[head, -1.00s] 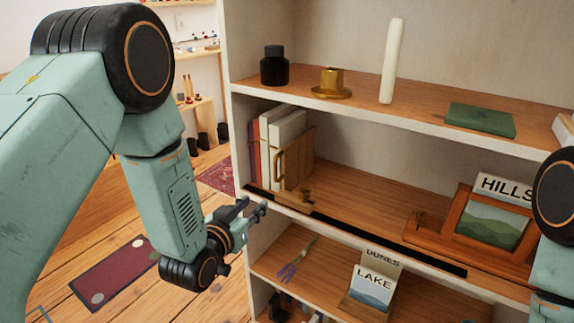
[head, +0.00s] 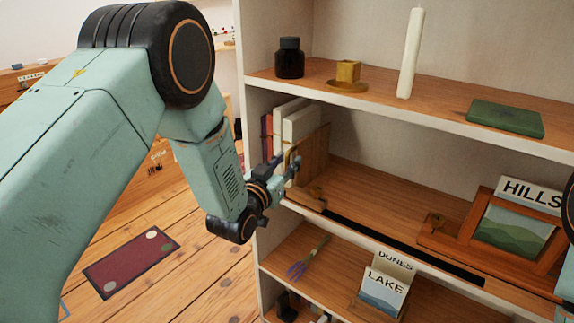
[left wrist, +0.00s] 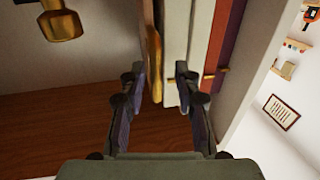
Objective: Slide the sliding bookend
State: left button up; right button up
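The sliding bookend (head: 316,150) is an upright wooden board with a brass handle (head: 291,158), standing right of several books (head: 298,122) on the middle shelf. My left gripper (head: 290,168) is at the shelf's front edge, close to the handle and partly covering it. In the left wrist view my left gripper (left wrist: 160,88) is open. The brass-coloured handle (left wrist: 155,85) and the pale book edges appear between its fingers, the handle nearer the left finger. I cannot tell whether they touch. My right gripper is out of view; only a bit of that arm shows at the right edge.
A dark slot (head: 400,248) runs along the middle shelf's front. A framed picture (head: 510,232) is farther right.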

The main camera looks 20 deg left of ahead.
pick_arm(q)
jog(key=shift+w+d+r, duration=0.1)
jog(key=shift+d, duration=0.15)
jog(key=shift+c, duration=0.3)
jog(key=shift+a, duration=0.1)
jog(key=c, duration=0.3)
grip_shut()
